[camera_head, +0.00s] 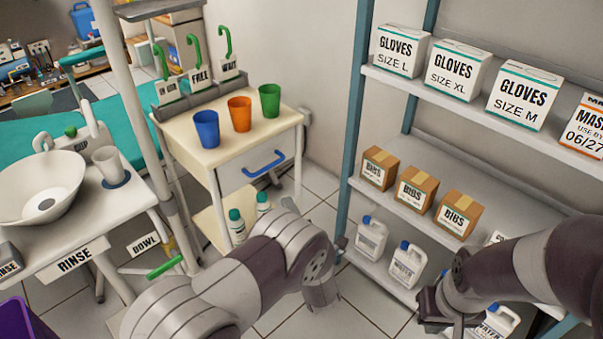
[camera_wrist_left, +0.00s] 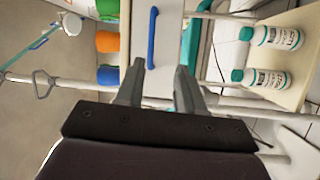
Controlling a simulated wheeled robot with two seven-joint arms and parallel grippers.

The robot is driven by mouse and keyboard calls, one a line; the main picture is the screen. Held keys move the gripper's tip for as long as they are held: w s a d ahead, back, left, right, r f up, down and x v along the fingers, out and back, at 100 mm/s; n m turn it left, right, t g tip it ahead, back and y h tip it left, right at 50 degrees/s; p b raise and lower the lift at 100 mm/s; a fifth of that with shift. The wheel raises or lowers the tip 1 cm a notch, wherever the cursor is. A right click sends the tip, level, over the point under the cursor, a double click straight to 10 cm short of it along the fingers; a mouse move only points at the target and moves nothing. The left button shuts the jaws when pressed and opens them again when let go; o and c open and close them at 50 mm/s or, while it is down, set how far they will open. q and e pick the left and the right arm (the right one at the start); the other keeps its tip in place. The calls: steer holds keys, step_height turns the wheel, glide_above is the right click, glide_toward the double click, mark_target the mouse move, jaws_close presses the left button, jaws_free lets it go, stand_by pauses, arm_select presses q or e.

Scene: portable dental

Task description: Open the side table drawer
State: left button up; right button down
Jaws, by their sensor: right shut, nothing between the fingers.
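The side table (camera_head: 285,124) has a pale drawer (camera_head: 232,178) with a blue bar handle (camera_head: 265,164). The drawer sits shut, its front flush with the table. In the left wrist view, the handle (camera_wrist_left: 152,38) is beyond the gap between my left fingertips. My left gripper (camera_wrist_left: 159,70) is open and empty, short of the handle and not touching it. In the head view, my left forearm hides most of that gripper. My right gripper (camera_head: 437,308) is shut and empty at the lower right, near the shelf.
Blue, orange and green cups (camera_head: 240,114) stand on the tabletop. Bottles (camera_head: 236,225) stand on its lower shelf. A shelf rack (camera_head: 400,166) with boxes and jugs is on the right. A sink unit (camera_head: 105,215) and pole are on the left.

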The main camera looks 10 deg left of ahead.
arm_select(q)
steer(key=w+a+r+n+b, duration=0.1)
steer(key=w+a+r+b, duration=0.2)
steer(key=w+a, duration=0.3)
steer(key=w, duration=0.4)
steer(key=shift+w+a, duration=0.25)
steer(key=shift+w, duration=0.05)
jaws_close()
